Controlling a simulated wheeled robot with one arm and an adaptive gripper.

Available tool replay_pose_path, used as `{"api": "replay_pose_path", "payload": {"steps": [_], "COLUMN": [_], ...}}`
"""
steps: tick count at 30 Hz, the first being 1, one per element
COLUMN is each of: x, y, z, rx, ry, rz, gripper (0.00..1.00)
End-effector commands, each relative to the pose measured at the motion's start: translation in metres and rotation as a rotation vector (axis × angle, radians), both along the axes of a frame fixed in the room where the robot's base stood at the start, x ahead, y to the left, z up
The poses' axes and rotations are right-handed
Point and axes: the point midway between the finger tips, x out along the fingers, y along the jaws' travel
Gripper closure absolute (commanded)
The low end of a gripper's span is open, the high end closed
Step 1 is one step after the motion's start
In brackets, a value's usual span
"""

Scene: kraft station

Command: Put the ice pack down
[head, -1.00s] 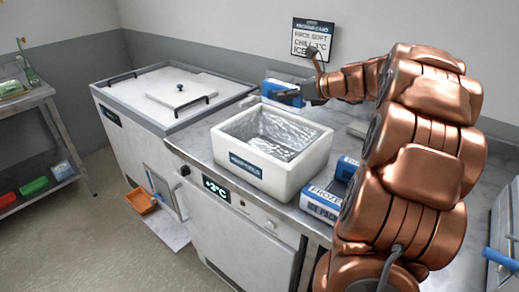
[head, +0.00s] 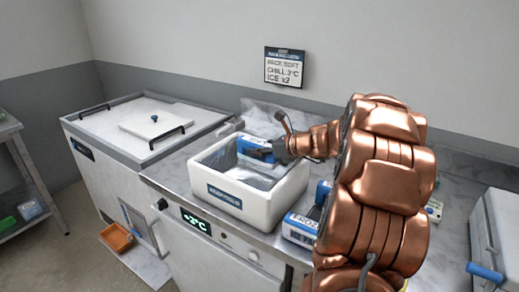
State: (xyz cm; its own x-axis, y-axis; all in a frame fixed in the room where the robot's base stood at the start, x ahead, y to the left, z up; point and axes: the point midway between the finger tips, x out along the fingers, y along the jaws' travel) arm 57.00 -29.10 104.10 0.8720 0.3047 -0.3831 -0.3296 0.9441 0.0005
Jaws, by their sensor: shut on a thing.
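A blue and white ice pack (head: 254,147) is held in my gripper (head: 274,152) over the back part of a white insulated box. My gripper is shut on it, and the fingers are partly hidden by the pack and the wrist. The white box (head: 246,201) stands open on the counter with a silvery lining inside. The pack overlaps the box's opening in the picture, and I cannot tell whether it touches the lining. More blue and white ice packs (head: 300,226) lie right of the box, partly hidden by my arm.
A chest freezer (head: 110,165) with a lid and handles stands left of the counter. A sign (head: 285,67) hangs on the wall behind. A white case with a blue handle (head: 497,232) stands at the far right. An orange tray (head: 117,237) is low at the left.

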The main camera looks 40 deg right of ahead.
Motion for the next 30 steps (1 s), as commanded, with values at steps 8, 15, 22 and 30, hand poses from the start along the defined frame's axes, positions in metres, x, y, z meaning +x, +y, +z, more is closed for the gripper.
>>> {"api": "replay_pose_path", "payload": {"steps": [8, 15, 22, 30], "x": [0.0, 0.0, 0.0, 0.0], "y": [0.0, 0.0, 0.0, 0.0], "z": [0.0, -0.005, -0.011, -0.011], "rx": [-0.001, 0.0, -0.001, -0.001], "ry": [-0.002, -0.002, -0.001, -0.001], "rz": [-0.001, -0.001, -0.001, -0.001], "gripper": [1.0, 1.0, 1.0, 0.42]}}
